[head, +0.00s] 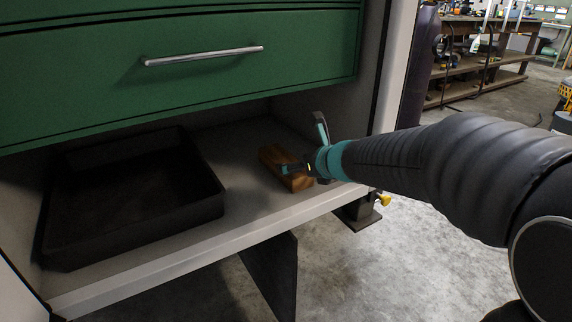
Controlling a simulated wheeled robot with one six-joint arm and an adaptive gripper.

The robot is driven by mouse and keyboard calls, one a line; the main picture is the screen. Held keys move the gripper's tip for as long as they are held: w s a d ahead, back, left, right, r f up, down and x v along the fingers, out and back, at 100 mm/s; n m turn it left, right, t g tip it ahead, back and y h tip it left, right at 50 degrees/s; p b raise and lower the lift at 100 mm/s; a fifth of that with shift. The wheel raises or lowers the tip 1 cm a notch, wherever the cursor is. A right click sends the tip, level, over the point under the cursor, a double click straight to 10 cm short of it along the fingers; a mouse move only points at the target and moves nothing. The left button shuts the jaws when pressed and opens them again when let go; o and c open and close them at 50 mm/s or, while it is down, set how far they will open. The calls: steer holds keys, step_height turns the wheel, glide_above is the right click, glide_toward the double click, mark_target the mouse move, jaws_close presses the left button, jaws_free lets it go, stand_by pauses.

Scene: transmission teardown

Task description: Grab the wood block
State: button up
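The wood block (271,158) is a brown, oblong piece lying on the grey shelf (236,146) below the green drawer. My gripper (302,143), dark with teal parts, is at the block's right end. Its fingers are spread: one points up behind the block's right end, and the other reaches left across the block's top. The gripper hides part of the block. I cannot tell whether the lower finger touches it.
A black open tray (208,208) lies on the shelf to the left. The green drawer (180,75) with a metal handle (203,56) hangs above. The cabinet's white side post (392,65) stands to the right. Bare shelf lies between tray and block.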

mark_target(285, 160)
steer(key=shift+w+r+x, duration=0.1)
steer(key=shift+r+x, duration=0.05)
steer(key=shift+x, duration=1.7)
steer(key=shift+w+r+x, duration=0.1)
steer(key=shift+r+x, duration=0.05)
steer(key=shift+x, duration=1.7)
steer(key=shift+c, duration=0.3)
steer(key=shift+r, duration=0.1)
steer(key=c, duration=1.5)
